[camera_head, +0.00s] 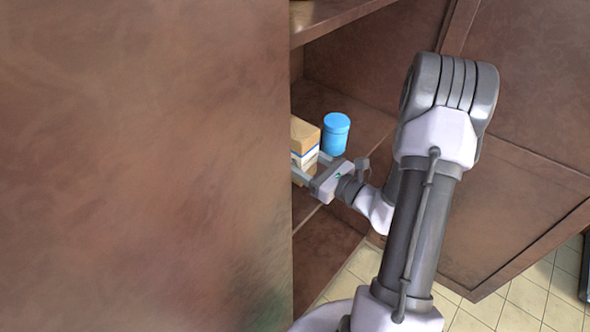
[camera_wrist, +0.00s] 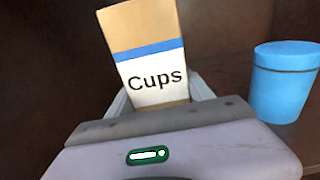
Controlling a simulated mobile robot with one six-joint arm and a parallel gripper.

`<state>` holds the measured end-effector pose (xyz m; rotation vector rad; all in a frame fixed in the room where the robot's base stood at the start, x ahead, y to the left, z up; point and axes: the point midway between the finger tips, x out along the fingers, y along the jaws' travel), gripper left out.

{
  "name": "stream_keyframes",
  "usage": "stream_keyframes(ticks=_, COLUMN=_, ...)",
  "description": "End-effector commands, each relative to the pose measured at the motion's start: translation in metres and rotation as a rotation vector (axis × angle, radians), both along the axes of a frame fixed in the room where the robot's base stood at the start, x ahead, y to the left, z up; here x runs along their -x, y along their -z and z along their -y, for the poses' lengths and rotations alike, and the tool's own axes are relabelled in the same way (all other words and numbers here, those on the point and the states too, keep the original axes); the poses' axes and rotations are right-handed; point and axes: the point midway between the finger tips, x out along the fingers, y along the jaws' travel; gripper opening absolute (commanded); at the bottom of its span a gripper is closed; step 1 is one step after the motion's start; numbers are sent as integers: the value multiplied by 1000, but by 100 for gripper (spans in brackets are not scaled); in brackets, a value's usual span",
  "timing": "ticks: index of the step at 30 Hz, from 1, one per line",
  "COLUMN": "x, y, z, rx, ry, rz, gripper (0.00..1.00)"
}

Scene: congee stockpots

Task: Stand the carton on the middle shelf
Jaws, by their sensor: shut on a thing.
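The carton (camera_wrist: 152,60) is tan with a blue stripe and a white label reading "Cups". It also shows in the head view (camera_head: 304,143), partly hidden by the large brown panel at left. My gripper (camera_wrist: 160,100) is shut on the carton, with a finger on either side of its lower part. In the head view my gripper (camera_head: 308,168) reaches in from the right. The carton is upright at the brown shelf (camera_head: 318,100); I cannot tell whether its base touches the board.
A blue lidded canister (camera_head: 335,134) stands on the shelf just right of the carton, also in the wrist view (camera_wrist: 284,82). An upper shelf board (camera_head: 335,14) is above. The brown panel (camera_head: 145,165) blocks the left. Tiled floor (camera_head: 515,300) shows at lower right.

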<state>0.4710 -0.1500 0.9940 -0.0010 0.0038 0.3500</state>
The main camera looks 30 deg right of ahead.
Motion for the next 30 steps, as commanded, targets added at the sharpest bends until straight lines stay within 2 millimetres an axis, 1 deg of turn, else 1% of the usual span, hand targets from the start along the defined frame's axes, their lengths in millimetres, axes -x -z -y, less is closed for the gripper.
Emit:
stream_keyframes(ticks=3, x=-11, y=1, z=-9, rx=0, ry=-2, rz=1, gripper=0)
stream_keyframes(ticks=4, x=-11, y=8, z=-9, rx=-1, ry=1, rz=0, gripper=0)
stream_keyframes(ticks=6, x=-11, y=26, z=-8, rx=-2, ry=3, rz=-1, gripper=0)
stream_keyframes(ticks=8, x=-11, y=38, z=-8, rx=-3, ry=2, rz=-1, gripper=0)
stream_keyframes(ticks=9, x=-11, y=40, z=-7, rx=-1, ry=2, rz=1, gripper=0)
stream_keyframes(ticks=14, x=-10, y=35, z=-7, rx=0, ry=2, rz=1, gripper=0)
stream_keyframes(ticks=19, x=-10, y=41, z=-7, rx=0, ry=2, rz=1, gripper=0)
stream_keyframes(ticks=20, x=-10, y=40, z=-7, rx=0, ry=1, rz=0, gripper=66)
stream_keyframes(ticks=21, x=-10, y=39, z=-7, rx=0, ry=1, rz=0, gripper=74)
stream_keyframes(ticks=22, x=-10, y=39, z=-7, rx=0, ry=1, rz=0, gripper=79)
stream_keyframes(ticks=23, x=-10, y=39, z=-7, rx=0, ry=1, rz=0, gripper=82)
stream_keyframes(ticks=30, x=-10, y=39, z=-7, rx=0, ry=1, rz=0, gripper=82)
